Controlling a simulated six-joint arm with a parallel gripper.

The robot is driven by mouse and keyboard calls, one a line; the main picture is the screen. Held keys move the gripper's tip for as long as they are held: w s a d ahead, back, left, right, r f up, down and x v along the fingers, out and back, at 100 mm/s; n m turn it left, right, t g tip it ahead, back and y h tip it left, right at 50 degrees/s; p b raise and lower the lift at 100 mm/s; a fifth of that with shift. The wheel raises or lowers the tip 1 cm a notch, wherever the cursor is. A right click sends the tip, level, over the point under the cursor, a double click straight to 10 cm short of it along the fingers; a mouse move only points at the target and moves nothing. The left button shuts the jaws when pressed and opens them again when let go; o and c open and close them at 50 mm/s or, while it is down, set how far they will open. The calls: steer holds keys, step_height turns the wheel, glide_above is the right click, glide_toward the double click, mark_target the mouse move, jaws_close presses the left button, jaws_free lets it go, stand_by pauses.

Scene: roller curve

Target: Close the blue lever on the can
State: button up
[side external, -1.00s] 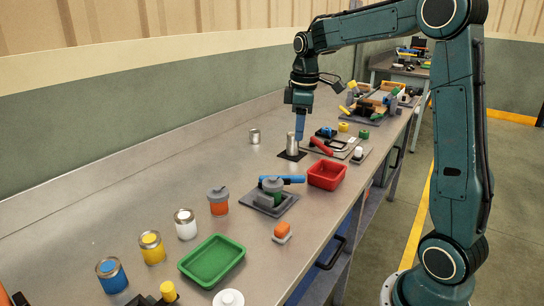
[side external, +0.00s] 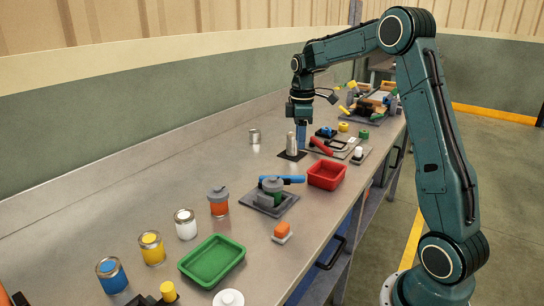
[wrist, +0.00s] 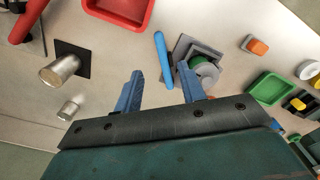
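The can (side external: 272,190) has a grey lid and a green body and sits in a grey fixture on the bench. The blue lever (side external: 282,179) sticks out beside its top, roughly level. In the wrist view the lever (wrist: 163,60) lies to the left of the can (wrist: 204,70), seen from above. My gripper (side external: 302,147) is farther along the bench, near a metal cylinder and well away from the lever. In the wrist view my gripper (wrist: 160,71) has its blue fingers spread, with nothing held between them. The right finger partly covers the can fixture.
The metal cylinder (side external: 292,143) stands on a dark pad beside my gripper. A red-handled clamp (side external: 321,146) is to its right. A red tray (side external: 327,186) is right of the lever. A green tray (side external: 212,262) and several paint cans are nearer the camera.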

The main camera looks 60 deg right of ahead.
mark_target(299, 176)
step_height(299, 176, down, 12)
steer(key=shift+f, duration=0.1)
stand_by(0.5)
jaws_close()
